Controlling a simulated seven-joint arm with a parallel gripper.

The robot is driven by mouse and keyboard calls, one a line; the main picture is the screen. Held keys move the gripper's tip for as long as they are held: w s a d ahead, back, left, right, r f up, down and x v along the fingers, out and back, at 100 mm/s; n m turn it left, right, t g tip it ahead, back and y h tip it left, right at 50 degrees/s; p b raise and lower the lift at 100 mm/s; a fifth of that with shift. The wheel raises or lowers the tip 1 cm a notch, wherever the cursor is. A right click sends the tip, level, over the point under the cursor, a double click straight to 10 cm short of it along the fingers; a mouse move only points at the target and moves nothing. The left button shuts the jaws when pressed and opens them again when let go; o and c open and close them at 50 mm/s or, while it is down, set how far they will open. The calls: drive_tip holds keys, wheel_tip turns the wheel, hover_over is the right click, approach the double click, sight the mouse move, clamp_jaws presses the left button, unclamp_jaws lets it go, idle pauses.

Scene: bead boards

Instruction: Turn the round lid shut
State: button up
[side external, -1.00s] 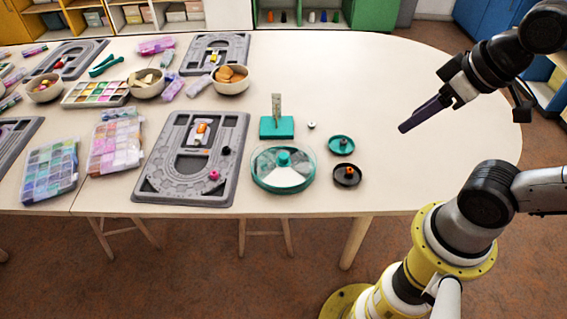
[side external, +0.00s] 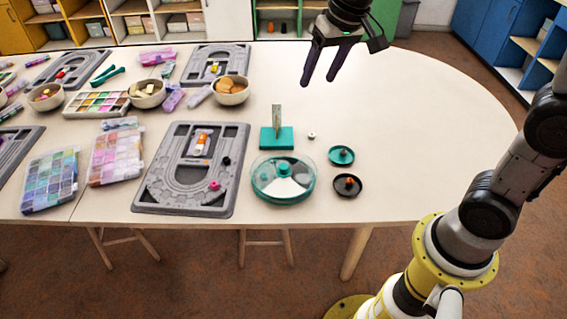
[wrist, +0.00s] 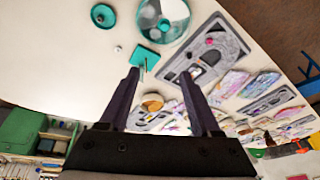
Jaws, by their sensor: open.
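The round lid (side external: 300,172) is clear with a teal knob and sits on the round teal-rimmed container near the table's front edge. White and dark sections show through it. In the wrist view the round lid (wrist: 178,10) is at the top, cut off by the frame edge. My gripper (side external: 318,84) is open and empty, above the back of the table, well behind and above the lid. In the wrist view my gripper (wrist: 160,78) shows both dark fingers spread apart with nothing between them. I cannot tell exactly how the lid is turned.
A teal stand (side external: 277,138) with an upright piece is just behind the lid. A teal dish (side external: 341,160) and a black dish (side external: 357,186) lie to its right, with a small white piece (side external: 311,136) behind. A grey bead board (side external: 225,195) is left. The table's right side is clear.

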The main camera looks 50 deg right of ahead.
drive_tip(key=w+a+f+g, duration=0.1)
drive_tip(key=w+f+g, duration=0.1)
drive_tip(key=w+f, duration=0.55)
drive_tip(key=g, duration=0.2)
approach(284, 166)
wheel_tip(284, 166, down, 9)
drive_tip(key=shift+s+a+r, duration=0.1)
drive_tip(key=shift+s, duration=0.05)
drive_tip(key=shift+c, duration=0.2)
clamp_jaws()
idle(0.8)
